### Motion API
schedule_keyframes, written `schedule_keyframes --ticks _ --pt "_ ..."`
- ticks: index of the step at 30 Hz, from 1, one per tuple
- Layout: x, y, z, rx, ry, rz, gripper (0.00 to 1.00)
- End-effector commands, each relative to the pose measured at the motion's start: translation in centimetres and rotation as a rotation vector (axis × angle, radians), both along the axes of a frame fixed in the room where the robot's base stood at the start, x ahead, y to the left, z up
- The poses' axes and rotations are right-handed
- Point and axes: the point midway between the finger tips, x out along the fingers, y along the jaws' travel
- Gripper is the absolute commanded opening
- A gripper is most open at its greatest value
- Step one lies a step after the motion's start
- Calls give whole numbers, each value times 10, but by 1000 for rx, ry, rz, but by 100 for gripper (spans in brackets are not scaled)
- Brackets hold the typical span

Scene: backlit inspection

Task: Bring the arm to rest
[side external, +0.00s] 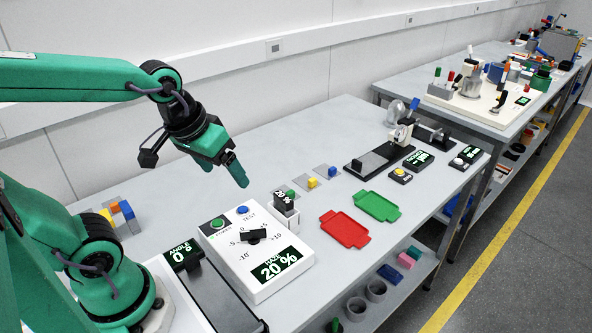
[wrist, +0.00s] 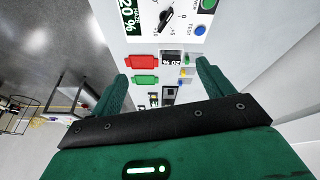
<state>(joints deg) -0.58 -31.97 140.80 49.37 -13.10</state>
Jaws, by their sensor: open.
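My green gripper (side external: 240,178) hangs in the air at the end of my raised arm, above the bench and behind the white control box (side external: 236,272). Its jaws are open and nothing shows between them. In the wrist view my gripper (wrist: 162,70) shows two green fingers spread apart, with the bench far beyond them. The control box has a green button (side external: 218,223), a blue button (side external: 243,210), a black knob (side external: 253,236) and a display reading 20 % (side external: 275,266).
A red tray (side external: 344,229) and a green tray (side external: 377,206) lie right of the control box. A small post with a 20 % display (side external: 285,199) stands beside the box. Colored blocks (side external: 122,211) sit near my base. Black fixtures (side external: 378,161) stand farther right. The bench's back middle is bare.

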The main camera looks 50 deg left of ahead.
Motion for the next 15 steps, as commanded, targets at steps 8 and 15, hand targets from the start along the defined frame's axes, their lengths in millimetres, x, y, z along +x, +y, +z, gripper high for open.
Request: schedule_keyframes --ticks 8,15 --pt "-22 -2 21 78 -93 -179 80" --pt "-27 -3 24 99 -111 -221 80"
